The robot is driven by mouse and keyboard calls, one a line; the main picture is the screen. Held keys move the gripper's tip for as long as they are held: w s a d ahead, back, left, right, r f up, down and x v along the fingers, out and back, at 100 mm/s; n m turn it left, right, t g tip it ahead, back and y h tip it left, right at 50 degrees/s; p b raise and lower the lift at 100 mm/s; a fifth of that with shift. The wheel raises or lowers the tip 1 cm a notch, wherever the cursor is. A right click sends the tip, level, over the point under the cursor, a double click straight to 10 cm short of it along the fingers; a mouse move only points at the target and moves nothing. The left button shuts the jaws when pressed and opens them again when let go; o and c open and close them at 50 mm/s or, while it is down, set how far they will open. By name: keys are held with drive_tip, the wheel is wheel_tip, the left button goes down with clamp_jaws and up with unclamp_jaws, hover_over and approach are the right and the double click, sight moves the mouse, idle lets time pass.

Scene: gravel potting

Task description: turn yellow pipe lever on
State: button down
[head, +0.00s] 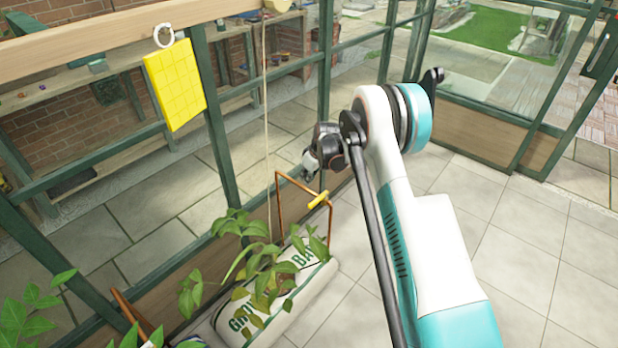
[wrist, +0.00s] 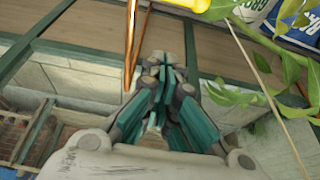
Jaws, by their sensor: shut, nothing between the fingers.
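The yellow pipe lever (head: 319,199) sits on a bent copper pipe (head: 279,207) that rises behind the grow bag. My gripper (head: 308,172) is shut and empty, above the pipe and slightly left of the lever in the head view. In the wrist view my gripper (wrist: 164,76) has its fingers together. There the copper pipe (wrist: 131,45) runs just left of the fingertips, and a yellow part (wrist: 188,13), likely the lever, is cut off at the top edge. I cannot tell whether the fingers touch the pipe; the lever looks apart from them.
A white grow bag (head: 304,279) with leafy plants (head: 262,268) lies below the pipe. A glazed wall with green posts (head: 325,60) stands behind it. A yellow pad (head: 174,84) hangs from the wooden beam at left. The tiled floor (head: 480,240) at right is clear.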

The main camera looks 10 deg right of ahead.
sight(319, 200)
wheel_tip(319, 200, down, 7)
drive_tip(key=s+d+b, duration=0.1)
drive_tip(key=b, duration=0.2)
drive_tip(key=shift+s+r+b, duration=0.2)
drive_tip(key=shift+s+b, duration=0.05)
drive_tip(key=shift+b, duration=0.1)
